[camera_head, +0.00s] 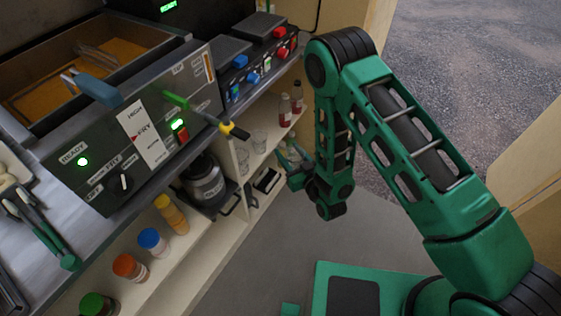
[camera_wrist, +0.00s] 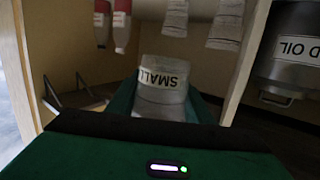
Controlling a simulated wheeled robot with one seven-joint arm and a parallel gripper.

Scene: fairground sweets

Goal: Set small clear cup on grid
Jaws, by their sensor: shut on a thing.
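The small clear cup, with a white label reading SMALL upside down in the wrist view (camera_wrist: 163,72), sits between the green fingers of my gripper (camera_wrist: 163,100). My gripper is shut on it. In the head view my gripper (camera_head: 291,168) is low beside the shelf opening, and the cup (camera_head: 294,152) shows only faintly there. A dark tray-like thing (camera_head: 267,181) lies on the lower shelf close to my gripper. I cannot tell whether it is the grid.
Other clear cups (camera_head: 259,140) and red-labelled bottles (camera_head: 285,110) stand on the shelf. A labelled oil container (camera_head: 203,185) is left of the divider. Bottles with coloured caps (camera_head: 152,241) line the lower shelf.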

